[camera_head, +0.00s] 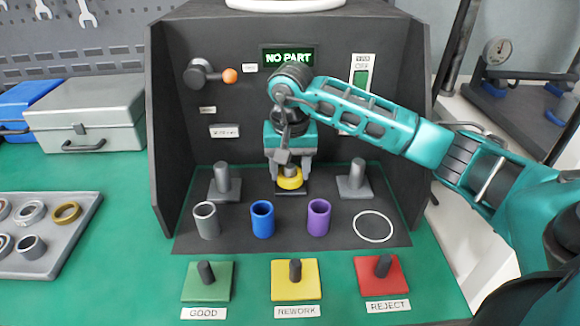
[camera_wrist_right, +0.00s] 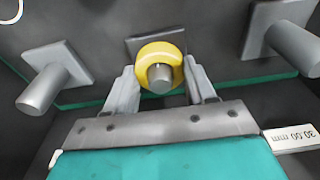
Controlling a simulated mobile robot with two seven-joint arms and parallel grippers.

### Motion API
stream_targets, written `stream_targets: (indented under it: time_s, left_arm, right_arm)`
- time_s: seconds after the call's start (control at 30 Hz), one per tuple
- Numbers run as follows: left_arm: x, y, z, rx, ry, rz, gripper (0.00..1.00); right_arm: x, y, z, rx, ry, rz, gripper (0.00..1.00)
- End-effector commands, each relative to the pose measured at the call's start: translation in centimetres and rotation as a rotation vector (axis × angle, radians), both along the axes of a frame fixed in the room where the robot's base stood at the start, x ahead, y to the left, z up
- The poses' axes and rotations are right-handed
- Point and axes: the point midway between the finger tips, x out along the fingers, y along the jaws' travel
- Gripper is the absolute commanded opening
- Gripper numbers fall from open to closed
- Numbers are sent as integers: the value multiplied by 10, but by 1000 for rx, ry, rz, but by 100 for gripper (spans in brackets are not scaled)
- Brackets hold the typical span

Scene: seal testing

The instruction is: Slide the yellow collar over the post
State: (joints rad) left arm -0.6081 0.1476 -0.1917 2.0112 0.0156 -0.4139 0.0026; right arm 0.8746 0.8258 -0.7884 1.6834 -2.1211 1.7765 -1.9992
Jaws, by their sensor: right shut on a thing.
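The yellow collar (camera_head: 290,183) is low at the middle post of the dark test station. In the right wrist view the yellow collar (camera_wrist_right: 160,48) is around the grey post (camera_wrist_right: 160,78), whose end shows through the hole. In the head view the post's top (camera_head: 291,170) stands just above the collar. My right gripper (camera_head: 288,178) reaches down from above. In the wrist view its fingers (camera_wrist_right: 160,68) are shut on the collar from both sides. Whether the collar touches the square base plate is hard to tell. My left gripper is not in view.
Grey posts stand on square plates to the left (camera_head: 222,180) and right (camera_head: 355,180). In front are a grey sleeve (camera_head: 207,220), a blue sleeve (camera_head: 262,219), a purple sleeve (camera_head: 318,217) and an empty white circle (camera_head: 374,240). A display (camera_head: 289,57) reads "NO PART".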

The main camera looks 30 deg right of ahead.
Motion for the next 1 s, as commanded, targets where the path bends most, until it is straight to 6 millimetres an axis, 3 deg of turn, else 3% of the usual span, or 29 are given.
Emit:
stream_targets:
  time_s: [0.63,0.67,1.0]
  left_arm:
    - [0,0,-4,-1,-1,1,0]
    - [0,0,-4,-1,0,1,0]
    - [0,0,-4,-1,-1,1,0]
  right_arm:
    - [0,0,-4,1,-2,0,5]
    - [0,0,-4,1,-2,0,56]
    - [0,0,-5,1,-1,0,84]
